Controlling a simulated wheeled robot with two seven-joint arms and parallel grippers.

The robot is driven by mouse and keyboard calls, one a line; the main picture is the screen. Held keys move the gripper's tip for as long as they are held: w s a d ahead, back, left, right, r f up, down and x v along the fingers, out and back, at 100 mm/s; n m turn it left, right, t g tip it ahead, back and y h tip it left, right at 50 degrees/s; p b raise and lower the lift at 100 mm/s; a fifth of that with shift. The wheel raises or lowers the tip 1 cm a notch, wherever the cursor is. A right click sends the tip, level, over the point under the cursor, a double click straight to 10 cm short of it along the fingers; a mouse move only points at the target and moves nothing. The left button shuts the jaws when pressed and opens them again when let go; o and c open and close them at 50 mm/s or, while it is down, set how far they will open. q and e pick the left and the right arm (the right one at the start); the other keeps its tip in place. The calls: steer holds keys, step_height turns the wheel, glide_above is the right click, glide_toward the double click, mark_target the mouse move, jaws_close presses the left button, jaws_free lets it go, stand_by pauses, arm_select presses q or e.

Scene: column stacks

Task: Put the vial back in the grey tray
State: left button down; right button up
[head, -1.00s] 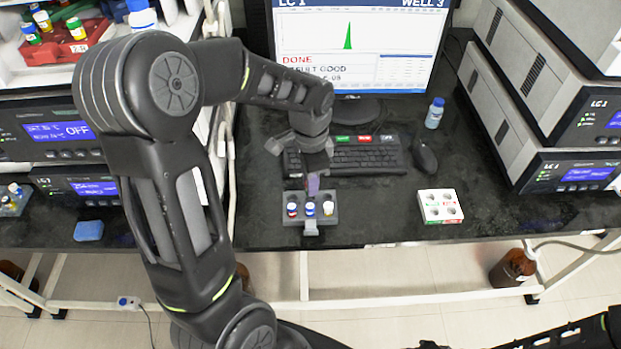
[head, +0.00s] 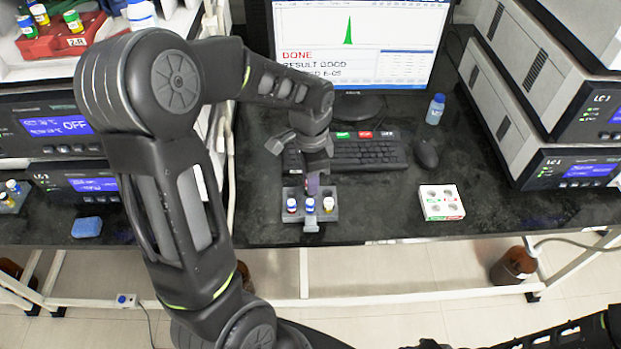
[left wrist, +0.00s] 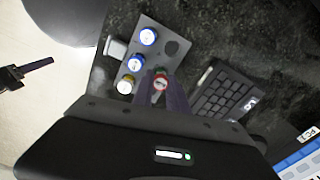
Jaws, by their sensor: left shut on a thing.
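The grey tray (head: 333,214) sits at the front edge of the dark bench in the head view. My left gripper (head: 313,188) points down at the rear part of the tray.
A keyboard (head: 365,153) lies behind the tray, with a mouse (head: 426,153) to its right. A white four-hole block (head: 441,202) stands right of the tray, with clear bench between. A monitor (head: 352,45) stands behind. Instruments (head: 560,110) stand at the right.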

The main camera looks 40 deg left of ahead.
arm_select(q)
steer(key=shift+f+b, duration=0.55)
steer(key=shift+f, duration=0.3)
stand_by(0.4)
steer(key=c, duration=1.2)
jaws_free()
steer(key=shift+c, duration=0.2)
step_height(320, 180, up, 8)
steer(key=shift+f, duration=0.1)
